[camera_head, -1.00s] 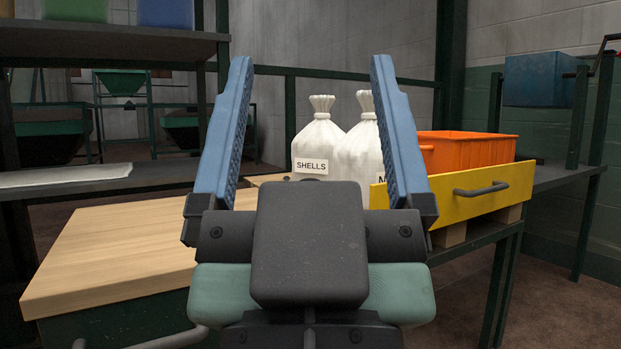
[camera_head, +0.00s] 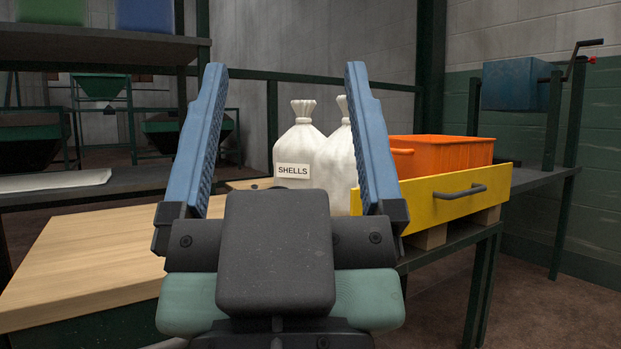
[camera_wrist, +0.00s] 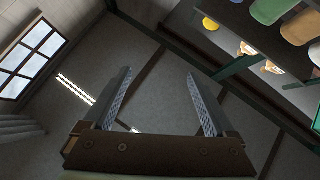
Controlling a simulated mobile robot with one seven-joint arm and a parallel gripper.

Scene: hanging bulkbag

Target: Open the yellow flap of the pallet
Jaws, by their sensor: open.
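The yellow flap (camera_head: 452,200) is the front side of the pallet at the right in the head view. It stands upright and has a grey bar handle (camera_head: 460,192). My gripper (camera_head: 283,80) is open and empty, its two blue fingers pointing up, to the left of the flap and apart from it. The right finger hides part of a white bag and the flap's left end may be partly covered. The wrist view shows my gripper (camera_wrist: 158,85) with both fingers spread and nothing between them; the flap is not in that view.
A wooden worktop (camera_head: 90,255) is at the left. A blue box with a crank (camera_head: 515,85) stands at the far right.

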